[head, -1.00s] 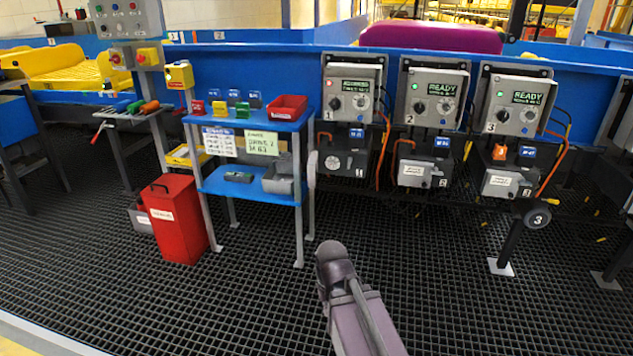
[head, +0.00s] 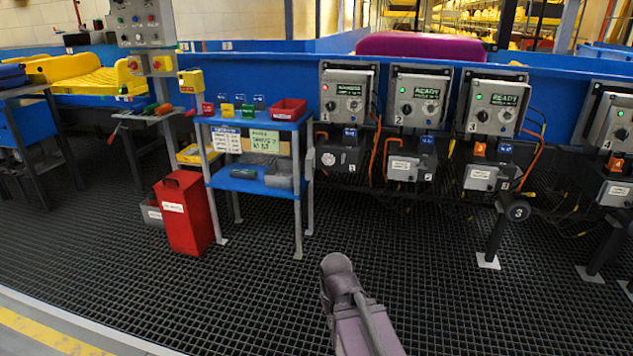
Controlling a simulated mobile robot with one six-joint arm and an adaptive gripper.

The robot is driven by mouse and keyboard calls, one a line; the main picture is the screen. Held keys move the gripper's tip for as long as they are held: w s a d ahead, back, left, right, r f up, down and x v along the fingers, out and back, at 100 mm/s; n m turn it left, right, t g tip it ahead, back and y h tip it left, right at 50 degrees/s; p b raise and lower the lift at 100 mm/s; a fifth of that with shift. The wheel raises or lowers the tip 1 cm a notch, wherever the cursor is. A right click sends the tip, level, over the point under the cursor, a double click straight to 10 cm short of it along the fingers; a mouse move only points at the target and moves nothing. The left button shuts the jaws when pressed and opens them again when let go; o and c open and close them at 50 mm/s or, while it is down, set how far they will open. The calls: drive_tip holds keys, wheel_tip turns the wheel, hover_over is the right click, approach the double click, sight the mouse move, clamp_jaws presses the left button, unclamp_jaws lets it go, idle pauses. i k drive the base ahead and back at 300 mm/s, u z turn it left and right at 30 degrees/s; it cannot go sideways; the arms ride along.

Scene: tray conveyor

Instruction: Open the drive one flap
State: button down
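The drive one station is on the blue conveyor side, right of the blue shelf stand. My gripper is not in view.
Drive two (head: 416,102), drive three (head: 494,106) and drive four (head: 611,122) stand to the right, with orange cables hanging between them. The blue shelf stand (head: 252,185) and a red bin (head: 182,212) are at the left. The dark grating floor (head: 265,305) in front is clear.

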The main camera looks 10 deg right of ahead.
sight(310, 169)
drive_tip(key=k, duration=0.8)
drive_tip(key=z, duration=0.3)
drive_tip(key=i, duration=0.6)
drive_tip(key=z, duration=0.45)
drive_tip(key=i, duration=1.75)
drive_tip(key=u, duration=0.5)
